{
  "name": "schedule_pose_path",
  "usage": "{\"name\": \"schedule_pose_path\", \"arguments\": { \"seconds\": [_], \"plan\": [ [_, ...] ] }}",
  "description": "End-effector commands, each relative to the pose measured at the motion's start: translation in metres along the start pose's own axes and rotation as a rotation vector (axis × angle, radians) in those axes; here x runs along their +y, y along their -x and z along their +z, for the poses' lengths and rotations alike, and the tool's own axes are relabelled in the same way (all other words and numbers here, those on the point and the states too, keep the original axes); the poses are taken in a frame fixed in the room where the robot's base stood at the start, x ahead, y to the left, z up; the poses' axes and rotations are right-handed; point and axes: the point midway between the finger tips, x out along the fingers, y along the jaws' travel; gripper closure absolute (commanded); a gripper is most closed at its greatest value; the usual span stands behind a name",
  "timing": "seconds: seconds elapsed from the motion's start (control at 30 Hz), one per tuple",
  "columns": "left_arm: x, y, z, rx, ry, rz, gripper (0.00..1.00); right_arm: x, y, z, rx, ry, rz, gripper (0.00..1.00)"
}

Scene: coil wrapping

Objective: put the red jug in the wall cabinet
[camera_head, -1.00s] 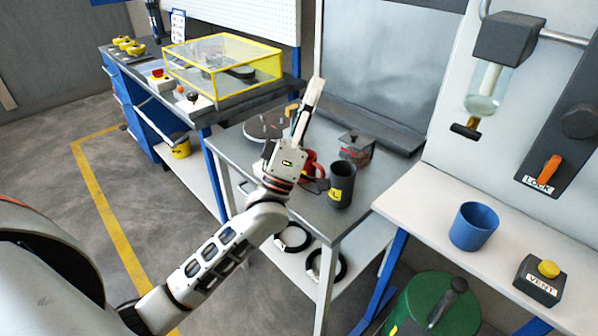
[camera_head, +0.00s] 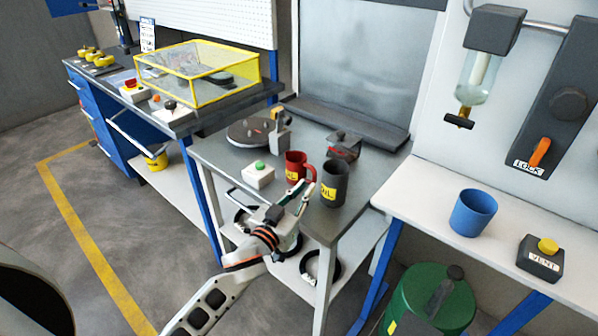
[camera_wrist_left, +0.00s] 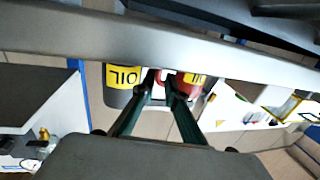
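The red jug (camera_head: 293,167) stands upright on the grey table (camera_head: 225,161), its handle on its right side and a yellow label on its front. In the left wrist view the red jug (camera_wrist_left: 190,82) shows partly behind a finger, under a grey edge. My left gripper (camera_head: 306,194) is at the table's front edge, just in front of the red jug and the dark oil jug (camera_head: 335,186). Its fingers are slightly apart, with no object clearly held; contact with the handle cannot be told. My right gripper is out of view. No wall cabinet is clearly visible.
A white box with a green button (camera_head: 259,173) stands left of the red jug. A round dark plate (camera_head: 246,132) and a dark red-trimmed box (camera_head: 344,145) are behind. A blue cup (camera_head: 474,213) stands on the white bench at right. A blue edge (camera_head: 62,6) shows top left.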

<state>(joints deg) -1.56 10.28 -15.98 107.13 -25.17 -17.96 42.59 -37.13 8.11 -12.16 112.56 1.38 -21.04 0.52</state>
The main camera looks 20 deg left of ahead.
Motion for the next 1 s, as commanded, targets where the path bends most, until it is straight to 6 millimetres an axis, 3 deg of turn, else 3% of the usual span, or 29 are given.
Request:
{"name": "schedule_pose_path", "arguments": {
  "seconds": [0.33, 0.6, 0.7, 1.0],
  "plan": [
    [0.002, -0.044, 0.006, 0.001, 0.001, 0.002, 0.88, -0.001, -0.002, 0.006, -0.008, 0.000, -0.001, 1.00],
    [0.002, -0.047, 0.006, 0.001, 0.002, 0.002, 0.88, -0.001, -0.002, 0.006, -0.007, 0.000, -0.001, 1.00],
    [0.002, -0.047, 0.006, 0.001, 0.002, 0.002, 1.00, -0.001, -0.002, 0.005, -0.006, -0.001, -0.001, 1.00],
    [0.002, -0.047, 0.005, 0.001, 0.002, 0.002, 1.00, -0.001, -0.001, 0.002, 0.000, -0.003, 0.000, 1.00]
  ]
}}
